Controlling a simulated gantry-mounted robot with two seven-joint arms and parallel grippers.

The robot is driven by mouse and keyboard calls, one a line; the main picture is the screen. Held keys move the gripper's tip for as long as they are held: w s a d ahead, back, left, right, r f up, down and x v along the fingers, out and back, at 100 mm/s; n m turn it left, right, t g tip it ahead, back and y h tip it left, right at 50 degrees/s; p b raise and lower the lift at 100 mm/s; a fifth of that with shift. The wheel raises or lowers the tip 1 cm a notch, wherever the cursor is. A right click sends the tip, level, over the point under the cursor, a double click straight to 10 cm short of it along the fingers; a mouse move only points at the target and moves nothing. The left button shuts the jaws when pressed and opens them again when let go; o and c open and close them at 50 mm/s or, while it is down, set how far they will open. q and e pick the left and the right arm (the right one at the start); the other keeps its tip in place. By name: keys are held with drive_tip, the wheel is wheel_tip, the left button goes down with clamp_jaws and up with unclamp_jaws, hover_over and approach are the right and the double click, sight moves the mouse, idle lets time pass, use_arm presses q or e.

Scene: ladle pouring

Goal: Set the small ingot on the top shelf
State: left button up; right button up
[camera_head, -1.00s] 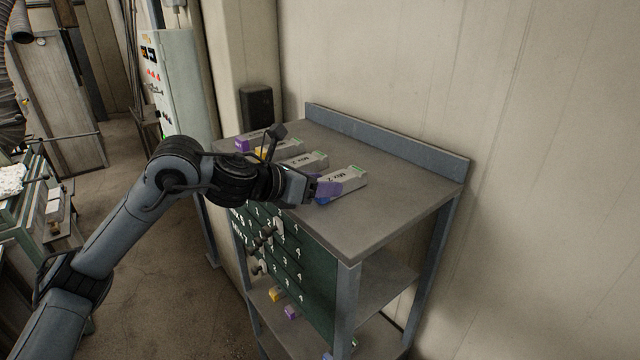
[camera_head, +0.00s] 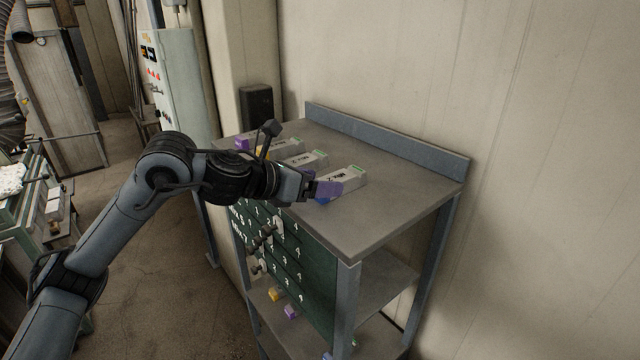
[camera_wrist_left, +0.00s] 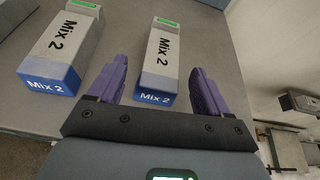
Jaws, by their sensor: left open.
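A grey ingot (camera_head: 349,180) with a green far end and a blue near end lies on the top shelf (camera_head: 385,205). My left gripper (camera_head: 328,188) is at its near end, its purple fingers open. In the left wrist view this ingot (camera_wrist_left: 162,58), labelled Mix 2, lies between the fingers, with a finger on each side and visible gaps. A second Mix 2 ingot (camera_wrist_left: 62,48) lies to its left there. Which ingot is the small one is not clear from the frames. My right gripper is not in view.
Several more ingots, one of them here (camera_head: 307,160), lie in a row toward the far left of the shelf. A raised edge (camera_head: 390,140) runs along the back. The right part is bare. Yellow (camera_head: 276,294) and purple (camera_head: 291,312) pieces show on a lower shelf.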

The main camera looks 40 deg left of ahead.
use_arm(q)
drive_tip(key=b+v, duration=0.3)
drive_tip(key=v, duration=0.8)
drive_tip(key=shift+s, duration=0.15)
